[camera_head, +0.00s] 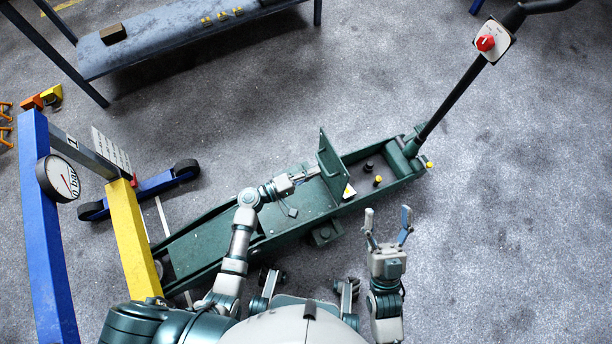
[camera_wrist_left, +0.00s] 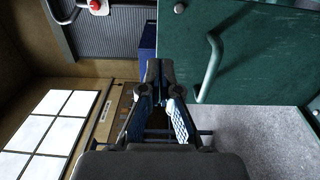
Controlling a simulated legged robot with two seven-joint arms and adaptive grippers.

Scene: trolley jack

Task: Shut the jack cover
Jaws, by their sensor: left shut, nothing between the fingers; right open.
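The green trolley jack (camera_head: 280,218) lies diagonally on the floor. Its cover (camera_head: 328,166) stands raised, roughly upright, beside an open compartment (camera_head: 371,179) with dark and yellow-capped parts. My left gripper (camera_head: 314,173) is shut and empty, at the left face of the cover; I cannot tell whether it touches. In the left wrist view the cover (camera_wrist_left: 262,60) fills the upper right with its curved handle (camera_wrist_left: 211,68), and the left fingertips (camera_wrist_left: 160,68) are just left of that handle. My right gripper (camera_head: 388,215) is open and empty, in front of the jack's right part.
The jack's long black handle (camera_head: 452,98) rises to the upper right with a red knob (camera_head: 486,43). A blue and yellow frame with a gauge (camera_head: 60,179) stands at the left. A grey bench (camera_head: 180,40) is at the back. Floor at the right is clear.

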